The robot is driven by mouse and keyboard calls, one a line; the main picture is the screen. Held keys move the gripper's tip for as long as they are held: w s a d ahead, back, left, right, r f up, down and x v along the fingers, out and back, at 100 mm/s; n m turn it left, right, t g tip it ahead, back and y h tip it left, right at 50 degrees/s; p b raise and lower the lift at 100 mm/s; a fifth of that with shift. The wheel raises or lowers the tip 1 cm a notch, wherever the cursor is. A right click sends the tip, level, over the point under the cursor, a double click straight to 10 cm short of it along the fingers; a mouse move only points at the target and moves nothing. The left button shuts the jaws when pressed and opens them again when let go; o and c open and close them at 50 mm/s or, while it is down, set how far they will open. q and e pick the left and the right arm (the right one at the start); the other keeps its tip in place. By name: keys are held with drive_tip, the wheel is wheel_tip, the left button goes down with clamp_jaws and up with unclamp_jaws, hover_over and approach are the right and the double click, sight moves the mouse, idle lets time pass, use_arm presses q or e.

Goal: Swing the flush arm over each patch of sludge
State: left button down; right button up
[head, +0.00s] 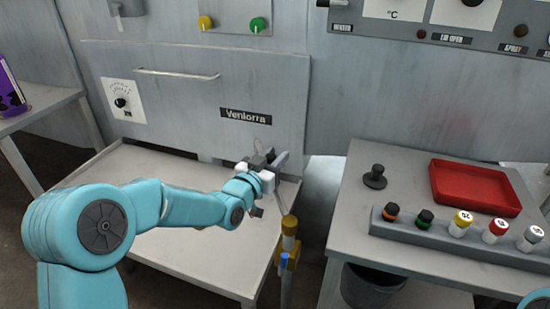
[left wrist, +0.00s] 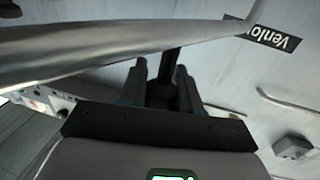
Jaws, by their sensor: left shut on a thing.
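The flush arm (head: 281,201) is a grey metal tube rising from a brass-coloured swivel post (head: 289,243) at the front right of the low table. My left gripper (head: 267,160) is at the tube's upper end, in front of the "Venlorra" panel, shut on its dark handle. In the left wrist view the fingers (left wrist: 163,88) close around that dark handle (left wrist: 169,66), and the shiny tube (left wrist: 110,50) crosses the upper left. I cannot make out any sludge patch. My right gripper is not in view.
The low grey table (head: 185,245) under my left arm looks bare.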

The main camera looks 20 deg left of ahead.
use_arm(q)
drive_tip(key=s+a+n+y+b, duration=0.1)
drive_tip(key=b, duration=0.1)
drive_tip(key=s+a+n+y+b, duration=0.1)
drive_tip(key=a+y, duration=0.1)
drive_tip(key=shift+y+b, duration=0.3)
drive_tip(key=shift+b, duration=0.05)
drive_tip(key=c, duration=0.9)
unclamp_jaws()
drive_tip(key=shift+o, duration=0.2)
drive_tip(key=s, duration=1.6)
drive_tip(key=shift+s+a, duration=0.15)
